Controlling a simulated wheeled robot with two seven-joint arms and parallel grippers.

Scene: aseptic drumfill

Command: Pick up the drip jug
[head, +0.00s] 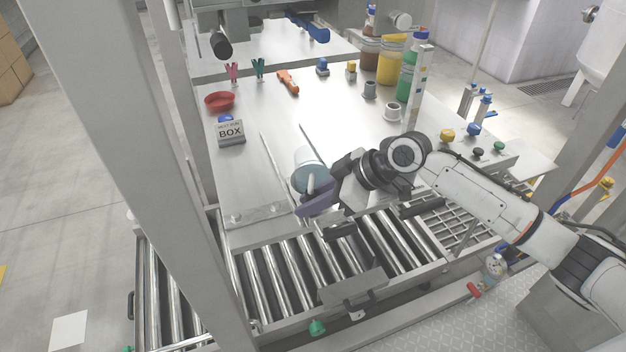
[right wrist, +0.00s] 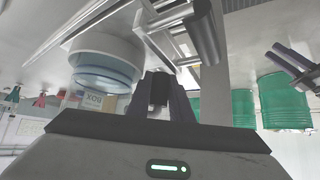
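The drip jug appears to be the white round vessel with a blue-green top (head: 308,160), near the front edge of the steel table. It shows upside down at the upper left of the right wrist view (right wrist: 105,58). My right gripper (head: 316,200) reaches in from the right, with purple-grey fingers at the jug's near side. A pale upright part, perhaps the handle, shows by the fingers. In the wrist view the fingers (right wrist: 165,95) lie beside the jug's body; whether they hold anything is unclear.
A roller conveyor (head: 290,275) runs along the front. A steel post (head: 110,150) stands left.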

